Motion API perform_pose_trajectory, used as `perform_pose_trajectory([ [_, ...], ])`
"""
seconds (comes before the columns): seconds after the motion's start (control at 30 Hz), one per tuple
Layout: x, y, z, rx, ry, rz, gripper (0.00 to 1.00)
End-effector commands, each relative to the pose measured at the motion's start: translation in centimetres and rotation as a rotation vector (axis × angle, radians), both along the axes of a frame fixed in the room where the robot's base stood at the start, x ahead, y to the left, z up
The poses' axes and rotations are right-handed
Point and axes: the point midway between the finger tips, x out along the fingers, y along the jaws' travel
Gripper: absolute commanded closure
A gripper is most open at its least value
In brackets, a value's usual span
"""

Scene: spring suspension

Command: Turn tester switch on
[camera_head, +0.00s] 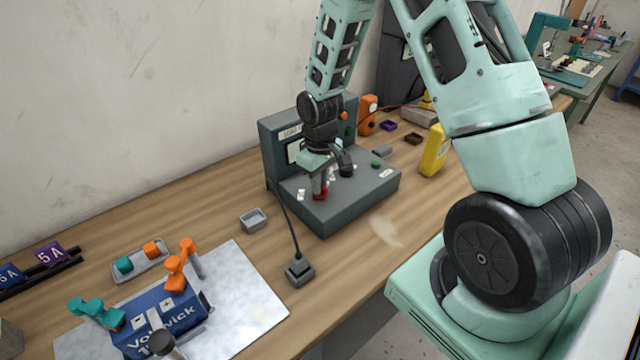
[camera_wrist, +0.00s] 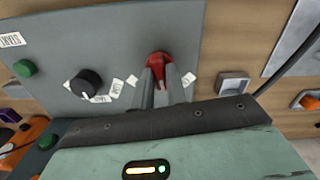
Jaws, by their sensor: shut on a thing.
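The tester (camera_head: 350,205) is a dark grey bench unit with an upright back panel and a low sloping front deck. Its red switch (camera_head: 321,194) is on the left part of the deck; it also shows in the wrist view (camera_wrist: 158,58). My gripper (camera_head: 318,184) reaches down from above, and its two fingers (camera_wrist: 161,80) are shut on the red switch. The fingers hide part of the switch, so its exact position is unclear. Small white labels (camera_wrist: 132,80) lie on either side of it.
The deck also carries a black knob (camera_wrist: 85,82) and a green button (camera_wrist: 22,68). A small grey tray (camera_head: 253,219) and a corded black box (camera_head: 299,270) stand to the left and front. A yellow meter (camera_head: 434,150) stands right. A blue block (camera_head: 160,318) lies on a metal plate.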

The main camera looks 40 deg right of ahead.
Motion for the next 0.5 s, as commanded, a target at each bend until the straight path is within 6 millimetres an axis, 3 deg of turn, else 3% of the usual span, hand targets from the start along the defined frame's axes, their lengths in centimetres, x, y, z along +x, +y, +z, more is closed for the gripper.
perform_pose_trajectory([
  [0.5, 0.04, 0.03, 0.02, -0.001, -0.001, -0.489, 1.0],
])
